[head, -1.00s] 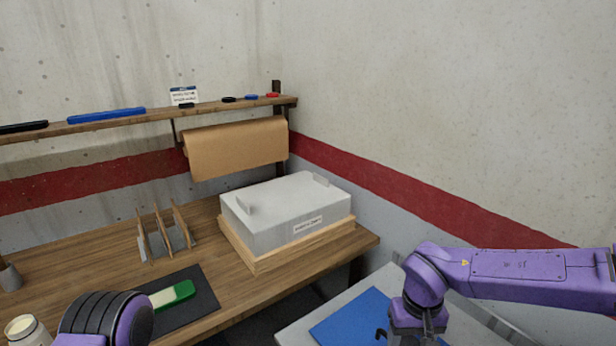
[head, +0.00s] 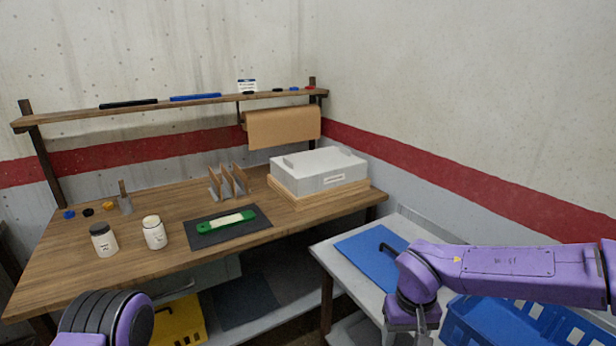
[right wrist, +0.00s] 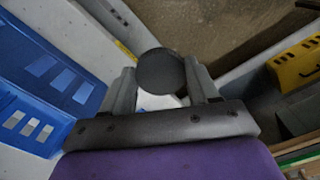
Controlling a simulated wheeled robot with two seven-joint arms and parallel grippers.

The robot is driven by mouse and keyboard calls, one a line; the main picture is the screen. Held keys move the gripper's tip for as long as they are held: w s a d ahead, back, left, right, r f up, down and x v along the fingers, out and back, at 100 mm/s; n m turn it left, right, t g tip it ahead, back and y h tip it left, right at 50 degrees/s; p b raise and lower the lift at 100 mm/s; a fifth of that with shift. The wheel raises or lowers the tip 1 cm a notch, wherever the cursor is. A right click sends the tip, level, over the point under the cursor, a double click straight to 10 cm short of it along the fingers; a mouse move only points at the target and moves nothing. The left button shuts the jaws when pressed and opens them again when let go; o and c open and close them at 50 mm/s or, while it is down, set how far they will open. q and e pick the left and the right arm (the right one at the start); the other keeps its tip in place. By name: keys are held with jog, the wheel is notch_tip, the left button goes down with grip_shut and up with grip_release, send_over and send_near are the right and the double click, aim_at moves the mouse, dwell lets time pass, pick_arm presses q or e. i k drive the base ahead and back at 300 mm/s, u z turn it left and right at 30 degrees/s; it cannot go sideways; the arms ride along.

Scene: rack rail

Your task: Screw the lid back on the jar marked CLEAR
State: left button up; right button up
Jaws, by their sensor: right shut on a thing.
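Two white jars stand upright on the wooden bench. One jar (head: 154,234) has a pale cream top and no dark lid on it. The other jar (head: 105,243) wears a dark lid. Both labels are too small to read, so I cannot tell which is marked CLEAR. My right gripper (right wrist: 163,88) is shut on a dark round lid (right wrist: 160,70), well away from the jars. In the head view this gripper (head: 422,326) is at the lower right, over the side cart, and the lid is hard to make out. Of my left arm only a link shows; its gripper is out of view.
Small blue, black and orange caps (head: 88,212) lie at the bench's left. A dark mat (head: 205,240) holds a green tool (head: 226,222). A grey lidded box (head: 318,172) stands at the back right. A side cart with a blue mat (head: 368,255) and a blue crate (head: 520,325) are at right.

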aim_at(153, 230)
jog(key=u, duration=1)
jog(key=i, duration=1)
